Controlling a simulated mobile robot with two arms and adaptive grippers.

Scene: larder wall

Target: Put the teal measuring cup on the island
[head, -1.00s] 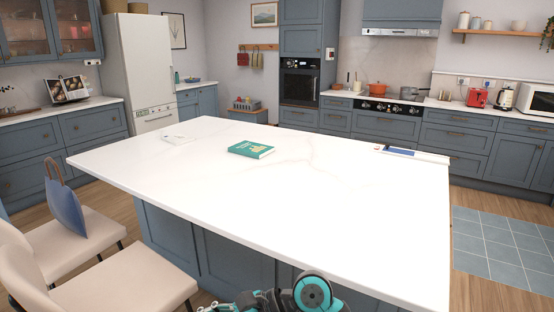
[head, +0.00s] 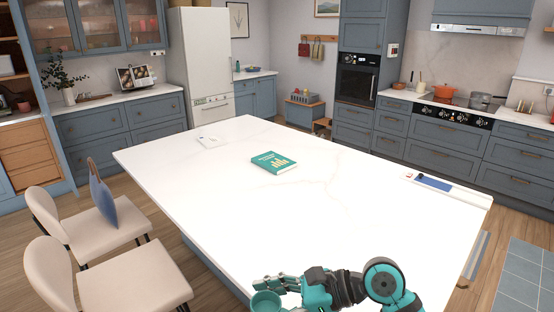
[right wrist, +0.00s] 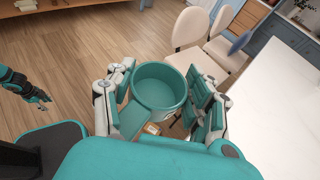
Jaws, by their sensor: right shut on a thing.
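The teal measuring cup (right wrist: 160,86) is held between the fingers of my right gripper (right wrist: 163,105) in the right wrist view, its round open mouth facing the camera. In the head view the cup (head: 266,302) shows at the bottom edge, partly cut off, with my right gripper (head: 277,288) at it. The white-topped island (head: 225,185) stands just beyond. In the right wrist view floor shows around the cup and the island top (right wrist: 285,105) lies to the right. My left gripper (right wrist: 38,98) is small at the left of that view; its opening is unclear.
A teal book (head: 273,162), a white item (head: 211,141) and a blue-and-white flat item (head: 433,183) lie on the island. Much of its top is bare, including the near part. Two cream chairs (head: 130,275) stand along its left side.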

